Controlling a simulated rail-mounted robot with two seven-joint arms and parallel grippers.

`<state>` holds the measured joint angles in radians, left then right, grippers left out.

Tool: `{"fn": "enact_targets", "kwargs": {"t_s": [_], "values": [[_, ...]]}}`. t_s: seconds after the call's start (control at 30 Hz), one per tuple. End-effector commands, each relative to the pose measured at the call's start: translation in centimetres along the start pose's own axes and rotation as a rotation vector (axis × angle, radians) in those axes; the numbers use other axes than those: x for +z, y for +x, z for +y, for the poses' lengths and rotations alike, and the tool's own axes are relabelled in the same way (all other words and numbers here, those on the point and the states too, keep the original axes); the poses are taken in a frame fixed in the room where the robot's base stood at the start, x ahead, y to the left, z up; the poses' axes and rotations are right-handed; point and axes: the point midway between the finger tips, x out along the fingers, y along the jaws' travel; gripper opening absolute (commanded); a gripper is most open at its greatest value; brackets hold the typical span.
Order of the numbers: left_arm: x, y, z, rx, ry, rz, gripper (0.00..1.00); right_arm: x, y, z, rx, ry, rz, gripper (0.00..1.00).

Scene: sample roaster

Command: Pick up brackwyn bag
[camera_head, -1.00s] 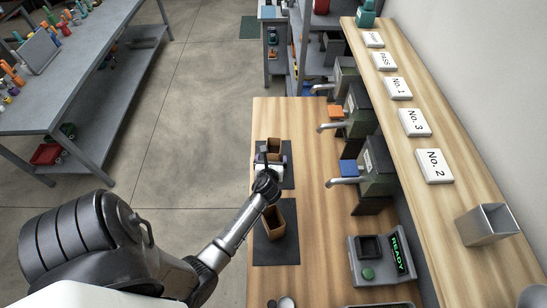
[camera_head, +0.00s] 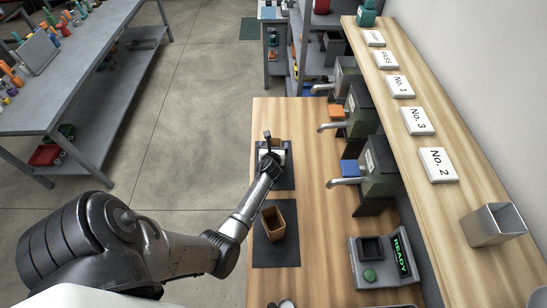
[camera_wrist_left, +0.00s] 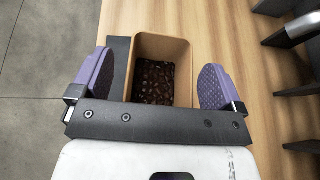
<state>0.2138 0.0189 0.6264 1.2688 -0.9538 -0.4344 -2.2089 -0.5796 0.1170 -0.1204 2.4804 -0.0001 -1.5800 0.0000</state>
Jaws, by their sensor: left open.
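Two open-topped brown bags stand on dark mats on the wooden counter; I read no name on either, so I cannot tell which is the brackwyn bag. The near bag (camera_head: 273,222) is in plain view on its mat. My left gripper (camera_head: 270,148) is over the far mat and largely hides the far bag. In the left wrist view, my left gripper (camera_wrist_left: 157,82) is open, its purple pads on either side of a brown bag (camera_wrist_left: 178,47) with dark beans inside. Gaps show between pads and bag.
Roaster-like machines (camera_head: 378,170) with side handles line the counter's right side. A scale (camera_head: 382,262) reading READY is at the near right. A raised shelf holds label plates (camera_head: 438,165) and a metal bin (camera_head: 492,224). Counter between mats and machines is clear.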

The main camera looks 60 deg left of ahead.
Motion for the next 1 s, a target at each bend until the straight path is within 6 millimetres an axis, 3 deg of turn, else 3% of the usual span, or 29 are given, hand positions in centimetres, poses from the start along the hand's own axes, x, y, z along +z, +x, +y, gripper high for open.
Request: {"fn": "enact_targets", "kwargs": {"t_s": [0.27,0.87,1.0], "values": [[0.05,0.23,-0.02,-0.001,0.0,-0.001,0.94,0.06,0.04,0.23,0.006,-0.008,-0.001,0.43],[0.03,0.2,-0.01,0.0,0.0,0.0,0.37,0.03,0.05,0.02,0.001,0.0,-0.001,0.43],[0.08,0.21,-0.02,-0.001,0.0,-0.001,0.35,0.01,0.04,-0.05,-0.001,0.002,0.0,0.43]]}}
